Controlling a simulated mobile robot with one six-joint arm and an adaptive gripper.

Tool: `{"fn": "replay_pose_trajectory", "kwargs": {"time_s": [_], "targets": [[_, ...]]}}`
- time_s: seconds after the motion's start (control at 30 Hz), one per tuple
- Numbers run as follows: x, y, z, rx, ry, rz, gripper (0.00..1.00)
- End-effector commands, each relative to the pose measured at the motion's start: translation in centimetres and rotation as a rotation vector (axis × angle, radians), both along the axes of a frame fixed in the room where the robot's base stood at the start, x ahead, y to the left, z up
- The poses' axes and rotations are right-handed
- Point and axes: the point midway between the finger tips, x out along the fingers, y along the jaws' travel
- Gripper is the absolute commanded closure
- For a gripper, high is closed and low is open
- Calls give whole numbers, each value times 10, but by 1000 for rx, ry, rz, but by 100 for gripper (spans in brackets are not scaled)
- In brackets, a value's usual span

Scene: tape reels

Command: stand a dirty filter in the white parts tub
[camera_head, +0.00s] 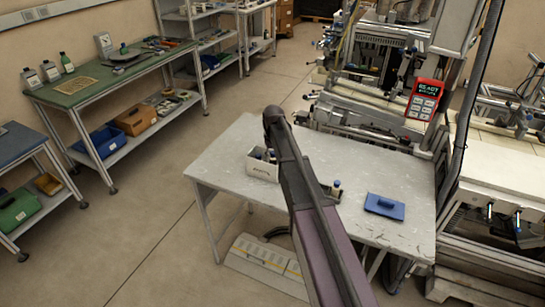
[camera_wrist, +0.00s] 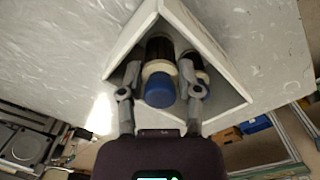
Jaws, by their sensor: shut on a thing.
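The white parts tub (camera_head: 261,170) stands on the pale table, partly hidden behind my arm. It also shows in the wrist view (camera_wrist: 222,72), where its walls surround the fingers. My gripper (camera_wrist: 160,75) is shut on a filter with a blue cap (camera_wrist: 160,92), a pale ring and a dark brownish body. The held filter is inside the tub's outline; whether it touches the floor cannot be told. A second, similar filter (camera_wrist: 195,68) is in the tub just to its right, partly hidden by the right finger. The fingertips are hidden from the head view.
A small dark holder with a blue-topped filter (camera_head: 336,186) stands right of my arm on the worn white table (camera_head: 227,160). A blue flat object (camera_head: 385,206) lies farther right. A machine with a red pendant (camera_head: 425,99) stands behind. The table's front right is clear.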

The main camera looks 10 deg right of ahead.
Motion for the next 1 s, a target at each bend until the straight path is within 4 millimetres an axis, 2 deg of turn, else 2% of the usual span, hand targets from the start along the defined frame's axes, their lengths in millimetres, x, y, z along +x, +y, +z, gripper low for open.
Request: {"fn": "replay_pose_trajectory", "kwargs": {"time_s": [0.5,1.0], "targets": [[0,0,-25,0,0,0,99],[0,0,-28,0,0,0,99]]}}
